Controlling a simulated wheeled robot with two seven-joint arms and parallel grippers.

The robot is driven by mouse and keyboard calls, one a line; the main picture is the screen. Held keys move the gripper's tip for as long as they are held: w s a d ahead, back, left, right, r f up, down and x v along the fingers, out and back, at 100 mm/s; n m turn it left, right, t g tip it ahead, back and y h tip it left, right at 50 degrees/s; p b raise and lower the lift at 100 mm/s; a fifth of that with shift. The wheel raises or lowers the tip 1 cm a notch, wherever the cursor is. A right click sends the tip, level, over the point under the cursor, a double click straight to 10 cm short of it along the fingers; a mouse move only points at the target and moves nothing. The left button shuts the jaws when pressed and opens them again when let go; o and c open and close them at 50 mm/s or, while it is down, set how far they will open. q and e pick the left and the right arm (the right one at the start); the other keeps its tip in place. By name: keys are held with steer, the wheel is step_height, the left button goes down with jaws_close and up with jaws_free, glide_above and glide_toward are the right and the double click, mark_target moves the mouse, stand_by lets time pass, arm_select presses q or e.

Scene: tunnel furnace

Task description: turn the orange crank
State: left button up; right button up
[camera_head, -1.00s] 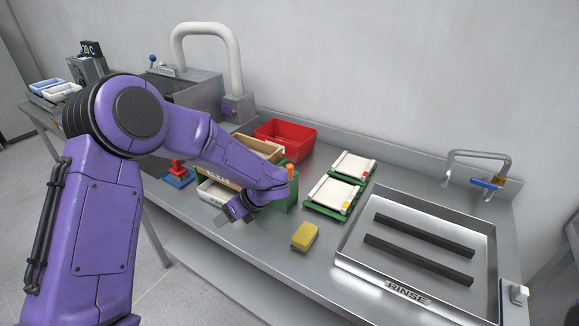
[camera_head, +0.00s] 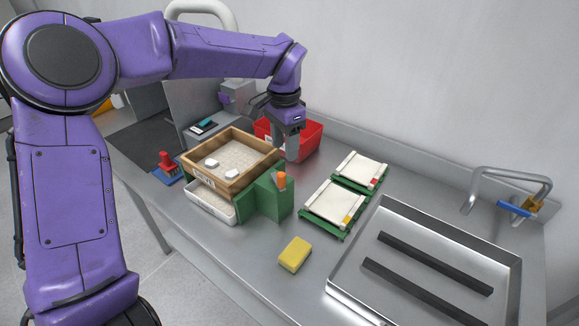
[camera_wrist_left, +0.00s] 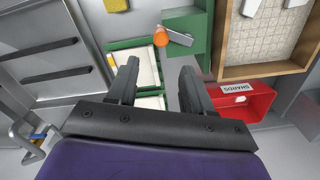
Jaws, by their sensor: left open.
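The orange crank handle (camera_head: 281,181) stands on the right end of a green housing (camera_head: 262,199), beside a wooden sieve frame. In the left wrist view the orange knob (camera_wrist_left: 161,38) sits at the end of a grey crank arm (camera_wrist_left: 178,36), next to the green housing (camera_wrist_left: 197,32). My left gripper (camera_head: 290,152) is above and behind the crank, pointing down, in front of the red bin. In the left wrist view its two fingers (camera_wrist_left: 156,80) are apart with nothing between them, and the crank lies beyond the fingertips. My right gripper is not in view.
The wooden frame (camera_head: 185,158) holds white pieces above a white tray (camera_head: 197,207). A red bin (camera_head: 313,135) is behind. Two green-edged racks (camera_head: 317,233), a yellow sponge (camera_head: 295,254) and a metal rinse tray (camera_head: 377,210) lie to the right. The front counter strip is clear.

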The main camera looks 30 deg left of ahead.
mark_target(282, 173)
arm_select(q)
steer(key=f+p, duration=0.1)
steer(key=f, duration=0.1)
steer(key=s+f, duration=0.1)
steer(key=f, duration=0.1)
steer(key=shift+s+f+p, duration=0.2)
steer(key=shift+p, duration=0.2)
steer(key=f, duration=0.3)
steer(key=f+p, duration=0.1)
steer(key=shift+w+a+f, duration=0.25)
steer(key=shift+a+f, duration=0.05)
steer(key=shift+f, duration=0.1)
steer(key=shift+d+f, duration=0.1)
steer(key=shift+f, duration=0.3)
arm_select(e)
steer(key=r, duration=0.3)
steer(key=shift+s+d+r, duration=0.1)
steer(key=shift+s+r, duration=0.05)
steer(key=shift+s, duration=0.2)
arm_select(q)
steer(key=shift+s+r, duration=0.1)
jaws_close()
